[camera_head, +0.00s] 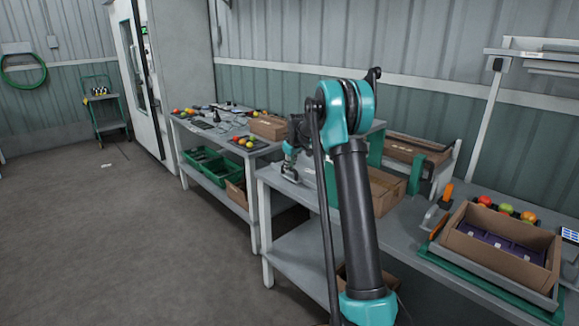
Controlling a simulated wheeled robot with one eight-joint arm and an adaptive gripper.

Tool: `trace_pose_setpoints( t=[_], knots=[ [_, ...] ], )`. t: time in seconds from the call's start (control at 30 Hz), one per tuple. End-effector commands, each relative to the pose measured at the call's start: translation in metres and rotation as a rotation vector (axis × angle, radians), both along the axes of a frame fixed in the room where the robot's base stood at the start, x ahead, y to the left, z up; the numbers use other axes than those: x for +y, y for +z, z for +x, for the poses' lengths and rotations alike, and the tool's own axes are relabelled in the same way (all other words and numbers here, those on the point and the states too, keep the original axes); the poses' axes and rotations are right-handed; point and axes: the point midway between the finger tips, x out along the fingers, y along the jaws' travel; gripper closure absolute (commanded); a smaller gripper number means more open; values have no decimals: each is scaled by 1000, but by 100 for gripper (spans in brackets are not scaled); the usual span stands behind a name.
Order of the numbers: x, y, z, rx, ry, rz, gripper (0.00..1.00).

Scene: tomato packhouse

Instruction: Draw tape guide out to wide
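I cannot single out the tape guide in this view. A bench station with teal uprights (415,171) and an open cardboard box (384,192) stands behind my arm, and the arm hides part of it. My gripper (290,172) is small and far off, at the left end of this near bench (268,180), close beside or over a grey metal piece (309,173). I cannot tell whether it touches that piece, or whether its fingers are open or shut.
A cardboard box in a tray (478,258) sits at the right, with tomatoes (506,208) behind it and an orange-handled part (446,192) beside it. A farther table (185,133) holds tomatoes and a box, with green crates (205,167) below.

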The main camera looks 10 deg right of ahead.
Motion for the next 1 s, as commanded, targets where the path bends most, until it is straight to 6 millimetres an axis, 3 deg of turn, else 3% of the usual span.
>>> trace_pose_setpoints(
  t=[0.13,0.47,0.77,1.0],
  knots=[
    [0,0,0,0,0,0,100],
    [0,0,0,0,0,0,100],
    [29,0,-20,1,3,1,100],
    [30,0,-22,4,3,3,100]
  ],
)
